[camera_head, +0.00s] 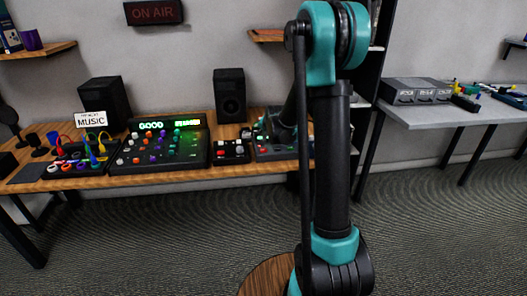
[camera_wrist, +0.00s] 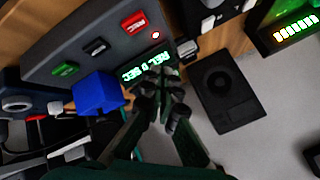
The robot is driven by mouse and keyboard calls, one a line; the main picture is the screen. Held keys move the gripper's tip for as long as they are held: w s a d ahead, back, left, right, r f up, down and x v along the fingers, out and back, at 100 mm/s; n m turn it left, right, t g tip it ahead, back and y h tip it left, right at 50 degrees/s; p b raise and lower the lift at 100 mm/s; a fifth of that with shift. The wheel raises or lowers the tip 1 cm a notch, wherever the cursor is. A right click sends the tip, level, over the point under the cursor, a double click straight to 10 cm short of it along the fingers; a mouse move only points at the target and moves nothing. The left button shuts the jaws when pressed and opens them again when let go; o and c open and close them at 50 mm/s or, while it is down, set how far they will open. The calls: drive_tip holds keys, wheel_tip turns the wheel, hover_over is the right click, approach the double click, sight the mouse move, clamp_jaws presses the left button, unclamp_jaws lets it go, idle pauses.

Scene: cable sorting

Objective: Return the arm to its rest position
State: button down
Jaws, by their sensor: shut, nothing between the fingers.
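My arm stands tall in the right middle of the head view, with teal joints and black links. Its far part reaches back behind the upright link towards the wooden desk (camera_head: 190,172), and my gripper's tips cannot be made out there. In the wrist view my gripper (camera_wrist: 170,92) is shut and empty, its dark fingers meeting in front of a dark device (camera_wrist: 60,40) with a green lit display. I cannot tell whether the fingertips touch the device. A blue block-like piece (camera_wrist: 98,92) shows just left of the fingers.
The desk holds a mixer (camera_head: 160,150), two black speakers (camera_head: 230,95) and a board with coloured cables (camera_head: 82,155). A grey table (camera_head: 440,112) on the right carries grey boxes (camera_head: 415,91). Carpet in front is mostly clear.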

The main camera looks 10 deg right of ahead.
drive_tip(key=s+d+f+n+g, duration=0.1)
drive_tip(key=s+n, duration=0.1)
drive_tip(key=s, duration=1.1)
drive_tip(key=s+d+f+n+g, duration=0.1)
drive_tip(key=s+f+n+g, duration=0.1)
drive_tip(key=s, duration=1.2)
drive_tip(key=s+d+f+n+g+h, duration=0.1)
drive_tip(key=s+d+n+g, duration=0.1)
drive_tip(key=s, duration=1.2)
drive_tip(key=shift+f+n, duration=0.2)
drive_tip(key=shift+n, duration=0.7)
drive_tip(key=shift+w, duration=0.1)
